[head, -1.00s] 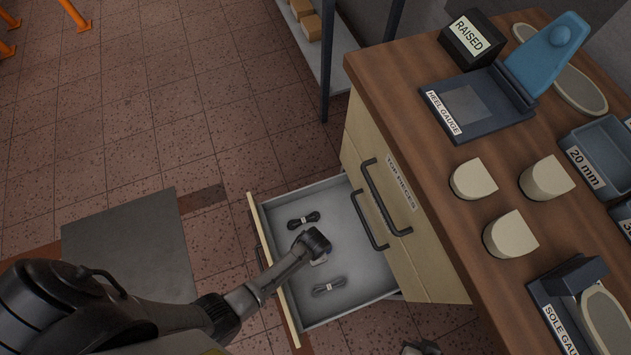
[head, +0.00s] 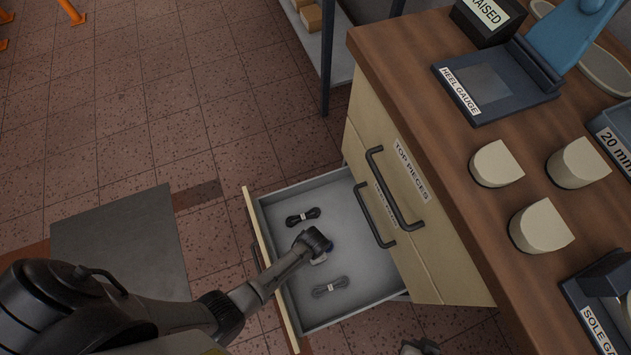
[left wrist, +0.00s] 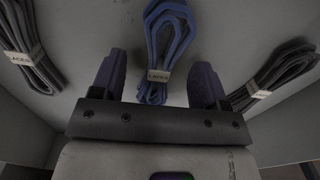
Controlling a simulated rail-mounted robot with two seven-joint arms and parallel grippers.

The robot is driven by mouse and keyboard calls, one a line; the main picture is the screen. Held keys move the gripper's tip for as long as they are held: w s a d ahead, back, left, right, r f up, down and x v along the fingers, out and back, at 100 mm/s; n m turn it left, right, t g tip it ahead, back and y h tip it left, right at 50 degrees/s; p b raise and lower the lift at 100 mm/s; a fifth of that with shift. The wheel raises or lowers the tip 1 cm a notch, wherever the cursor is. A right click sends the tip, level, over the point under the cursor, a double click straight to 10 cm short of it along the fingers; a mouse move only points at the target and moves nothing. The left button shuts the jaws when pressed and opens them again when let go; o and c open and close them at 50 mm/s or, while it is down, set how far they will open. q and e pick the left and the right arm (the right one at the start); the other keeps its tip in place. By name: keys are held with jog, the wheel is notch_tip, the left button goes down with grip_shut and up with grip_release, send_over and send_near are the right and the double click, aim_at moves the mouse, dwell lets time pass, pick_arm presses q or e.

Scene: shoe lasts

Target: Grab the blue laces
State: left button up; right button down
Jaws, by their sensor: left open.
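The blue laces (left wrist: 165,45), a looped bundle with a white label band, lie on the drawer floor in the left wrist view. In the head view my left gripper (head: 319,258) points down into the open drawer (head: 345,210) and hides the blue laces. Black laces (head: 303,217) and grey laces (head: 330,287) lie on either side. My right gripper (head: 420,347) shows only partly at the bottom edge.
The drawer's front panel (head: 268,265) and side walls surround the laces. Closed drawers with black handles stand beside it, under the wooden bench (head: 420,90). The bench holds a heel gauge (head: 495,85) and pale blocks (head: 540,227). Open tiled floor lies left.

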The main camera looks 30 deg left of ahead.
pick_arm(q)
jog(key=shift+f, duration=0.25)
jog(key=shift+c, duration=0.5)
jog(key=shift+c, duration=0.6)
jog(key=c, duration=0.8)
